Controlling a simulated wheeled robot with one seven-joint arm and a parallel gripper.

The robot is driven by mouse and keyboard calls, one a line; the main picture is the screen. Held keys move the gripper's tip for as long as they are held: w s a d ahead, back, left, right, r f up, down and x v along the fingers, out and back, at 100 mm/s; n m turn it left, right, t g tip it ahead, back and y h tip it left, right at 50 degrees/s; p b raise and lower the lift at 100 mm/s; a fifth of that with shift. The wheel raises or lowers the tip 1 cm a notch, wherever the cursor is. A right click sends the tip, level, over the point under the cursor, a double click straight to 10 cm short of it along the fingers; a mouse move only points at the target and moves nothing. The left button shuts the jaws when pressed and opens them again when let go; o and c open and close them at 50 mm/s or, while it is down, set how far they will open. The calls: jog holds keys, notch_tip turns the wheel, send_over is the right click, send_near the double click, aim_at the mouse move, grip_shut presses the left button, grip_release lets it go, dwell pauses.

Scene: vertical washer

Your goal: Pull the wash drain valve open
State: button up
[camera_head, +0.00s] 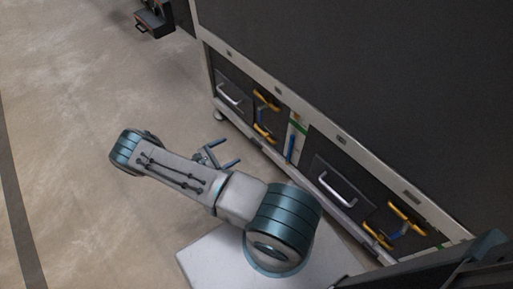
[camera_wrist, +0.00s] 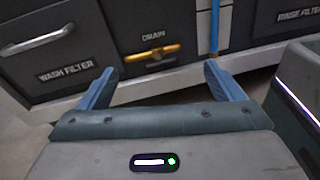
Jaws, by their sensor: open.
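The wash drain valve shows in the wrist view as a yellow-orange handle (camera_wrist: 152,52) lying roughly level under a "DRAIN" label, on the dark panel right of the wash filter cover (camera_wrist: 55,45). In the head view two yellow handles sit one above the other there; the lower one (camera_head: 264,132) appears to be the drain. My gripper (camera_head: 231,152) is open and empty, in front of the machine's lower front. In the wrist view its blue fingers (camera_wrist: 160,70) stand wide apart, with the drain handle between and beyond them, apparently not touching it.
A blue upright pipe (camera_wrist: 214,25) stands just right of the handle; it also shows in the head view (camera_head: 291,149). The rinse filter cover (camera_head: 337,187) and another yellow valve group (camera_head: 405,222) lie farther right.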

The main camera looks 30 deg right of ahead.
aim_at(255, 143)
notch_tip(255, 143, down, 7)
jog(key=s+d+n+t+h+b, duration=0.1)
jog(key=n+t, duration=0.2)
jog(key=d, duration=0.4)
jog(key=w+d+b, duration=0.1)
jog(key=d, duration=0.4)
jog(key=d+b, duration=0.1)
jog(key=d, duration=0.4)
jog(key=shift+w, duration=0.35)
jog(key=shift+a, duration=0.1)
jog(key=c, duration=1.4)
jog(key=shift+a+b, duration=0.3)
jog(key=shift+a, duration=0.05)
jog(key=a, duration=0.3)
jog(key=s+a, duration=0.1)
jog(key=a, duration=0.1)
jog(key=shift+a+b, duration=0.3)
jog(key=shift+b, duration=0.1)
jog(key=o, duration=1.4)
jog(key=shift+w+a, duration=0.1)
jog(key=shift+a, duration=0.1)
jog(key=shift+d, duration=0.1)
